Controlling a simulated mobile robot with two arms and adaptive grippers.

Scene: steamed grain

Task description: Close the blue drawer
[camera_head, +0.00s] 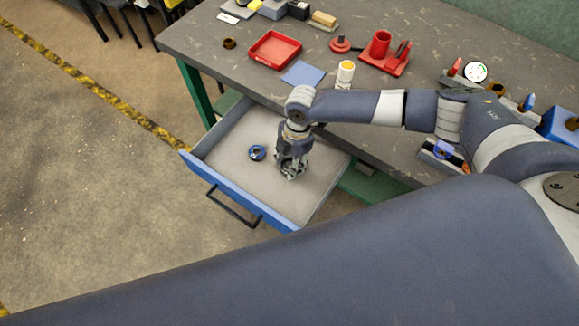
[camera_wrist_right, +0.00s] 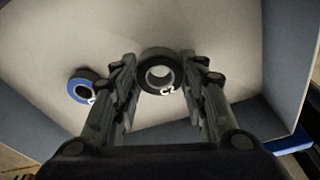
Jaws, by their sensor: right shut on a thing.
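The blue drawer (camera_head: 222,186) is pulled out from under the table, with a dark handle (camera_head: 232,207) on its blue front. My right gripper (camera_head: 291,173) is inside the drawer, pointing down near its floor, away from the handle. In the wrist view, my right gripper (camera_wrist_right: 160,74) is shut on a dark ring (camera_wrist_right: 158,55) with a "C2" label. A blue-and-black ring (camera_head: 257,153) lies on the drawer floor to the left; it also shows in the wrist view (camera_wrist_right: 82,89). My left gripper is not in view.
The grey table (camera_head: 225,65) above holds a red tray (camera_head: 275,50), a blue sheet (camera_head: 303,74), a white-and-yellow bottle (camera_head: 345,74) and a red tool holder (camera_head: 384,62). Open floor (camera_head: 75,180) lies in front of the drawer, with a yellow-black line (camera_head: 95,87).

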